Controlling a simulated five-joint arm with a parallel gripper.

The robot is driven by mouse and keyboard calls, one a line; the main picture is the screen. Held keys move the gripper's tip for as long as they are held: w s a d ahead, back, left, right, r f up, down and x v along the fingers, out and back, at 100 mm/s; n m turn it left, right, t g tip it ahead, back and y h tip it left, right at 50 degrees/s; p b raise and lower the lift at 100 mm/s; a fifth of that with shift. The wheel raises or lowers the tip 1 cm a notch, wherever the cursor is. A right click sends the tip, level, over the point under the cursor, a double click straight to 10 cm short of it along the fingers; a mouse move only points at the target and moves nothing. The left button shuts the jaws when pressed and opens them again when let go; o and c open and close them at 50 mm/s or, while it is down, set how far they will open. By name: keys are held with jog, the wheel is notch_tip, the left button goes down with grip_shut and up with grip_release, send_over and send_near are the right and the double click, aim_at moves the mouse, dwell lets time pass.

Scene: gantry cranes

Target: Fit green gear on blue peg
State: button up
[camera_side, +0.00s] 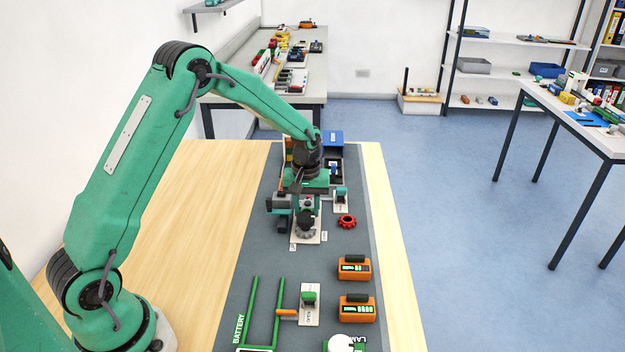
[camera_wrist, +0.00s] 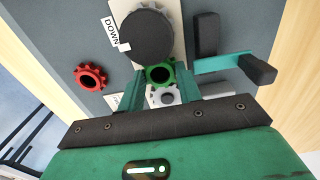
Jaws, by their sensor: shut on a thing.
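My gripper (camera_wrist: 160,76) is shut on the small green gear (camera_wrist: 160,71), which sits between its two teal fingers in the wrist view. The gear's hole shows dark, and no blue peg can be made out in it. A large dark grey gear (camera_wrist: 147,38) lies right beside the green gear; I cannot tell whether their teeth touch. In the side view this dark gear (camera_side: 305,228) stands just in front of my gripper. The green gear cannot be picked out there. The blue peg is not visible in either view.
A red gear (camera_wrist: 90,76) lies loose on the grey mat, also seen in the side view (camera_side: 347,221). A teal crank with a black handle (camera_wrist: 257,69) stands close by. Two orange meters (camera_side: 354,269) and green rails (camera_side: 249,312) lie nearer the camera. Bare wood is at left.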

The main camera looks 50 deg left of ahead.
jog(key=shift+f, duration=0.3)
dwell(0.5)
jog(key=o, duration=1)
jog(key=shift+r, duration=3.5)
jog(key=shift+r, duration=0.1)
